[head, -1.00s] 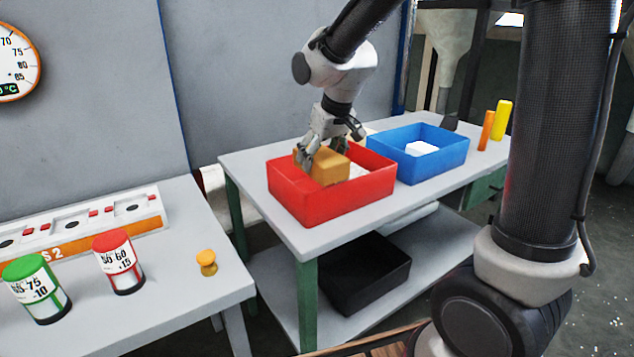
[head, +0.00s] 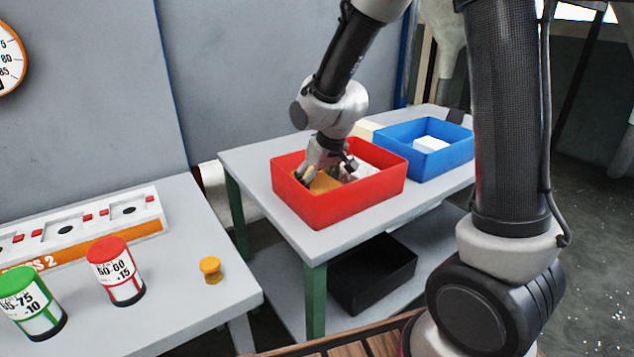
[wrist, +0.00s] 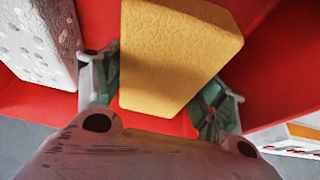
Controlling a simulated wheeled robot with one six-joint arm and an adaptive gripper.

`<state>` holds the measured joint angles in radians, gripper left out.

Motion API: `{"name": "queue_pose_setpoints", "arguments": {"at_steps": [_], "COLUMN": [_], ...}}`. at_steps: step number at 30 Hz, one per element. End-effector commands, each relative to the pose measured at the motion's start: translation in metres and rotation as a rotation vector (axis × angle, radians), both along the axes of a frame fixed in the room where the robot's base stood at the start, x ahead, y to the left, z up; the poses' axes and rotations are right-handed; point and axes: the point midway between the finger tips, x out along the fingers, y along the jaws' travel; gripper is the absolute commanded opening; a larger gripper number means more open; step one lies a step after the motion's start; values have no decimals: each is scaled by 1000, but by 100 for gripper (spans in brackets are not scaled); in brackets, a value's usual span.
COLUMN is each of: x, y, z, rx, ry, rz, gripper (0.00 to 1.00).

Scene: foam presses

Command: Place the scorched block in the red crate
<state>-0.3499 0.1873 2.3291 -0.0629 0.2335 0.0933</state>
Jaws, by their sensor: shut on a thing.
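The scorched block (head: 322,184) is yellow-brown. The wrist view also shows my gripper (wrist: 160,92) with a finger on each side of the block. Whether the block touches the crate floor cannot be told.
A pale, pitted block (wrist: 40,38) lies in the red crate beside the held one. The blue crate (head: 442,160), holding a white block (head: 430,144), stands to the right. A black crate (head: 373,272) is on the lower shelf. Cans and a yellow knob (head: 211,269) stand on the left table.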

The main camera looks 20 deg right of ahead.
Motion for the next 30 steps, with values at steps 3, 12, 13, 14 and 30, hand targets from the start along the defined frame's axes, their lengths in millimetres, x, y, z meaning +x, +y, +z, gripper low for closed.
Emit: {"name": "queue_pose_setpoints", "arguments": {"at_steps": [3,12,13,14,30], "x": [0,0,0,0,-2], "y": [0,0,0,0,-1], "z": [-5,-7,-7,-7,2], "rx": [1,0,1,1,1], "ry": [-1,0,-1,-1,-2], "rz": [-1,-1,-1,-1,0], "gripper": [51,51,74,80,92]}}
